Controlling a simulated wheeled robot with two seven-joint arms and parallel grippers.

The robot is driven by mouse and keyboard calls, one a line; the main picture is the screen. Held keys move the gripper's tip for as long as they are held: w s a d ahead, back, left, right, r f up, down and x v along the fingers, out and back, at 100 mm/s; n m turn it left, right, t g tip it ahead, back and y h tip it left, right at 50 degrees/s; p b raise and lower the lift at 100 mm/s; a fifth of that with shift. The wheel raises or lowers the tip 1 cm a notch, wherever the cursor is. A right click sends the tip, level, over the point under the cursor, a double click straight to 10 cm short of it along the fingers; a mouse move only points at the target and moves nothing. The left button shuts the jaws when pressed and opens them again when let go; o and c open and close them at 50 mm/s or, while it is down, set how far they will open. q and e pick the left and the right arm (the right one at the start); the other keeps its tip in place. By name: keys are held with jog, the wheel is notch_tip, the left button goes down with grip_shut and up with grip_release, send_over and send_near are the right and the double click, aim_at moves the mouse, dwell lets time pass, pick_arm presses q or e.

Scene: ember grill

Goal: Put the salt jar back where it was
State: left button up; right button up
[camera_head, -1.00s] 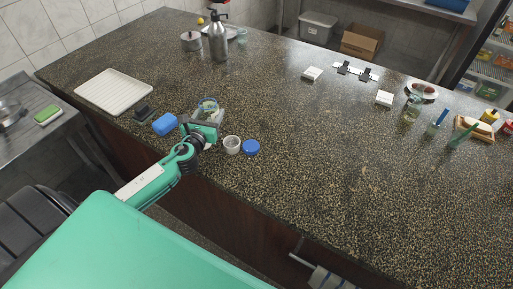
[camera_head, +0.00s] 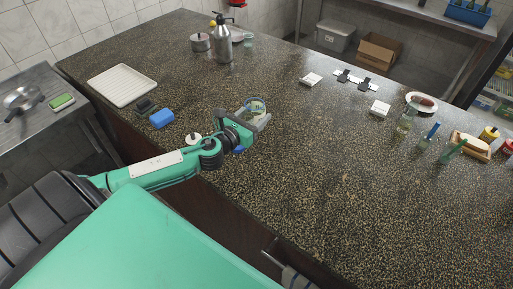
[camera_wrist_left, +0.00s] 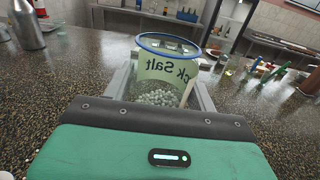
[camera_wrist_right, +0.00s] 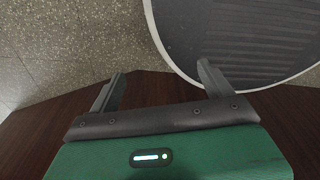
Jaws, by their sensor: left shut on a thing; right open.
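The salt jar (camera_wrist_left: 165,75) is a clear jar with a blue rim, a pale label reading "ck Salt" in mirrored letters, and whitish grains at the bottom. My left gripper (camera_head: 256,115) is shut around the jar, which also shows in the head view (camera_head: 257,104). The jar is upright or nearly so, over the dark speckled counter (camera_head: 300,170); I cannot tell whether its base touches. My right gripper (camera_wrist_right: 160,82) is open and empty, in front of a dark wood panel and a grey round-edged surface. It is not seen in the head view.
A white cup (camera_head: 193,138) and a blue item (camera_head: 239,150) lie partly behind my left arm. A blue block (camera_head: 162,118) and a white tray (camera_head: 122,86) are to the left. White boxes (camera_head: 311,79) and bottles stand right. The middle counter is clear.

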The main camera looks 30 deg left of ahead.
pick_arm(q)
notch_tip(320, 180, down, 10)
jog(key=b, duration=0.2)
jog(key=shift+f+b, duration=0.25)
jog(key=shift+b, duration=0.1)
notch_tip(320, 180, down, 3)
jog(key=shift+d+f+b, duration=0.1)
jog(key=shift+b, duration=0.9)
jog(key=shift+f, duration=0.2)
jog(key=shift+f+b, duration=0.2)
jog(key=shift+b, duration=0.1)
jog(key=o, duration=1)
jog(key=shift+r, duration=0.1)
jog(key=shift+c, duration=0.2)
jog(key=shift+o, duration=0.7)
pick_arm(e)
jog(key=f, duration=0.2)
jog(key=d+f, duration=0.1)
jog(key=f, duration=0.2)
jog(key=shift+d+f, duration=0.1)
jog(key=shift+d, duration=0.1)
